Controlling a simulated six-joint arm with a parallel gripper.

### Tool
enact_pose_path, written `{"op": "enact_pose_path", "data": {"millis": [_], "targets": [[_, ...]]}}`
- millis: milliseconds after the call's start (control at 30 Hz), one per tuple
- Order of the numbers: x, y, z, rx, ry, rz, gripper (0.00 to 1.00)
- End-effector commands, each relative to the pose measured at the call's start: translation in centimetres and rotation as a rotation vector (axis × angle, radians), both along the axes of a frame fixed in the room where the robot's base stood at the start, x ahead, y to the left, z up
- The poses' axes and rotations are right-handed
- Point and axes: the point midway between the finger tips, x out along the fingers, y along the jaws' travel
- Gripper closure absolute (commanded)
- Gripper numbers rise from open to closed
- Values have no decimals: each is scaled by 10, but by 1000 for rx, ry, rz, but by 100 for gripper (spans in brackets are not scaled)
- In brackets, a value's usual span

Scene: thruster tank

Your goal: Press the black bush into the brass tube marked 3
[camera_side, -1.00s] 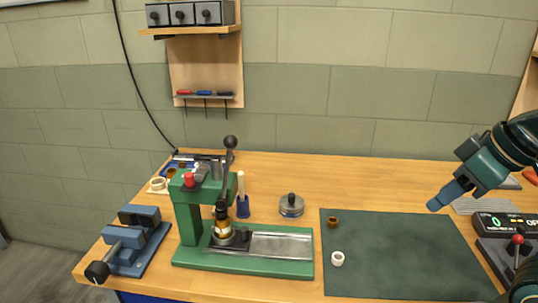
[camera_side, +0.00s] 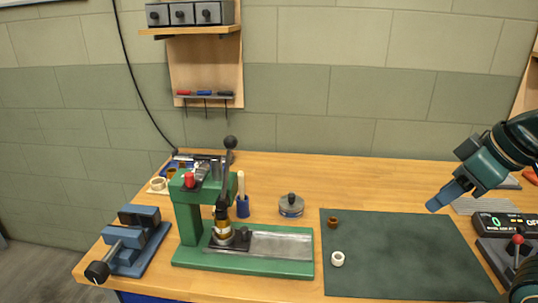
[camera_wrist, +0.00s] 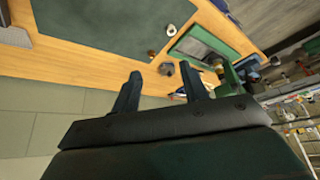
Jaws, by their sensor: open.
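A brass tube (camera_side: 222,229) stands upright under the ram of the green arbor press (camera_side: 188,215), on the press's dark round plate. A dark piece (camera_side: 221,211) sits directly above the tube; I cannot tell whether it is the black bush or the ram's end. No mark 3 is readable. My gripper (camera_side: 436,204) is above the right part of the mat, far from the press. In the wrist view my gripper (camera_wrist: 159,75) is open with nothing between its fingers.
A small brown ring (camera_side: 333,222) and a white ring (camera_side: 337,258) lie on the dark green mat (camera_side: 410,255). A round steel piece with a black knob (camera_side: 291,205) stands behind. A blue vise (camera_side: 136,240) is at left, a display box (camera_side: 502,225) at right.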

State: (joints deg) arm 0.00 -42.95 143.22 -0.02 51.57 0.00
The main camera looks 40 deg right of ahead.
Motion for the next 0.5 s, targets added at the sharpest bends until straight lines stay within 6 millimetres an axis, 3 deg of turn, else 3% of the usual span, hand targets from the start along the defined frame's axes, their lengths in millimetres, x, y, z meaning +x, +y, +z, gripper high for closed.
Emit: {"op": "enact_pose_path", "data": {"millis": [267, 500], "targets": [[17, 11, 18, 12, 4, 52, 56], [60, 39, 58, 35, 15, 185, 56]]}}
